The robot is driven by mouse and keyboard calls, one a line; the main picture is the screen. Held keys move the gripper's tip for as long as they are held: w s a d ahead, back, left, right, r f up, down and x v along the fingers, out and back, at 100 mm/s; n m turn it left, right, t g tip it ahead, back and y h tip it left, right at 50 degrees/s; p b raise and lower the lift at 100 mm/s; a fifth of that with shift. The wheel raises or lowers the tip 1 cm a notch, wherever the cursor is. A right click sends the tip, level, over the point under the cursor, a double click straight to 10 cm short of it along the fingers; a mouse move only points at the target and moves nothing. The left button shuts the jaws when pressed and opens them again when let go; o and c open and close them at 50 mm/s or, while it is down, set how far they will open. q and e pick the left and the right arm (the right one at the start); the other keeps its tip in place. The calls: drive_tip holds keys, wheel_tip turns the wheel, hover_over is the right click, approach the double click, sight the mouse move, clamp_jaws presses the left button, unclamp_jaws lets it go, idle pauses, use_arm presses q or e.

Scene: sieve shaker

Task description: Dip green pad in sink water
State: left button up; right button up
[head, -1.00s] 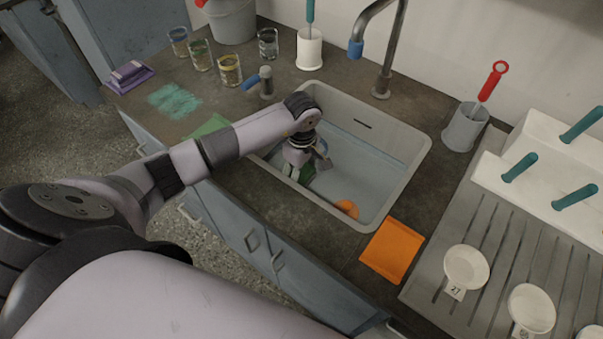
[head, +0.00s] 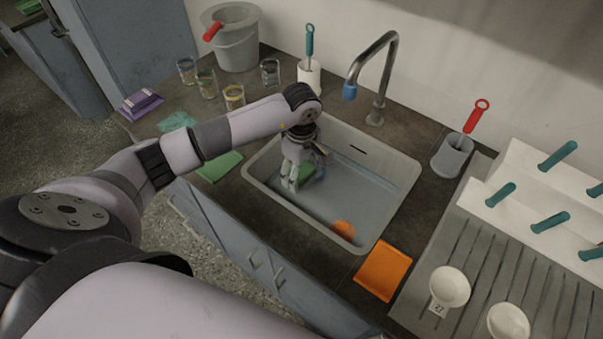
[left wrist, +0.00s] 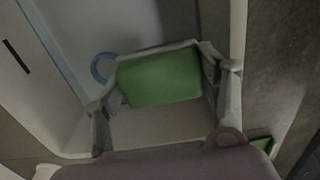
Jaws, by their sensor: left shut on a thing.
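My left gripper (head: 297,178) reaches down into the sink (head: 398,197). It is shut on a green pad (left wrist: 160,78), which shows between the two fingers in the left wrist view. In the head view the green pad (head: 308,173) is partly hidden by the fingers. The sink holds bluish water (head: 352,184); I cannot tell how deep the pad sits relative to its surface. My right gripper does not show.
An orange round thing (head: 343,229) lies in the sink's near end. A flat green piece (head: 220,166) lies left of the sink and an orange tray (head: 383,271) lies right of it. The faucet (head: 376,80) stands behind. Glasses (head: 207,83) stand at the back left.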

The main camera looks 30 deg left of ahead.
use_arm(q)
drive_tip(key=shift+r+p, duration=1.45)
drive_tip(key=shift+r, duration=1.55)
